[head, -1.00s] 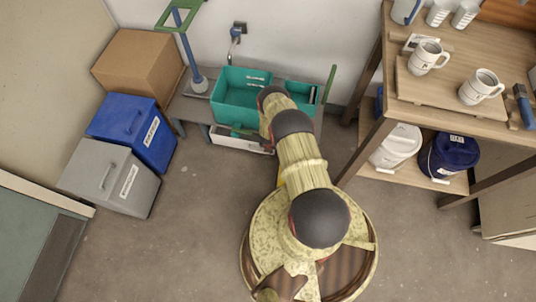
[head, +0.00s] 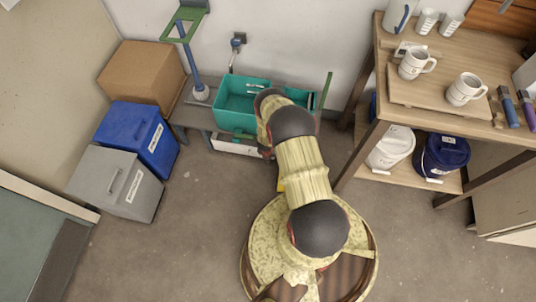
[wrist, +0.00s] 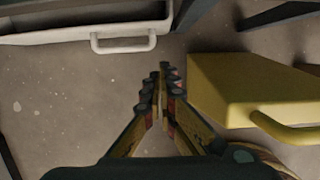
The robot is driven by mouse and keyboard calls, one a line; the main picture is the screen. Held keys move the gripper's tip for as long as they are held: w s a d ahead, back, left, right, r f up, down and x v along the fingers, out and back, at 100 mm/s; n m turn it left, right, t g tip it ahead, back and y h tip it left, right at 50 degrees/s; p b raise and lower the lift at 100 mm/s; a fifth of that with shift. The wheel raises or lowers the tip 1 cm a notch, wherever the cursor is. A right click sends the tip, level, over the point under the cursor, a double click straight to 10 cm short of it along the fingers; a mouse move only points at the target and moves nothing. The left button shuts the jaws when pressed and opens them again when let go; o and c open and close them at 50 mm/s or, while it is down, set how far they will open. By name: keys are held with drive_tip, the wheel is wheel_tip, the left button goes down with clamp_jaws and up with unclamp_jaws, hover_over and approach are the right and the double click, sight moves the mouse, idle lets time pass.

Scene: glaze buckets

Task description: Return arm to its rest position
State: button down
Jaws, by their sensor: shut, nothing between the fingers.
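My gripper (wrist: 162,78) is in the wrist view, pointing down over bare grey floor. Its two fingers are together with nothing between them. A yellow container with a handle (wrist: 245,85) lies just to the right of the fingers, apart from them as far as I can tell. In the head view my arm (head: 303,170) reaches from my base toward the teal sink at the back, and its own links hide the gripper there.
A teal sink (head: 236,103) stands at the back wall, with a white drawer (head: 236,146) below, its handle also in the wrist view (wrist: 124,46). Blue (head: 122,133) and grey (head: 97,181) bins stand left. A wooden shelf (head: 460,115) with mugs stands right. Floor left of my base is clear.

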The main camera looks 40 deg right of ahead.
drive_tip(key=shift+v, duration=0.9)
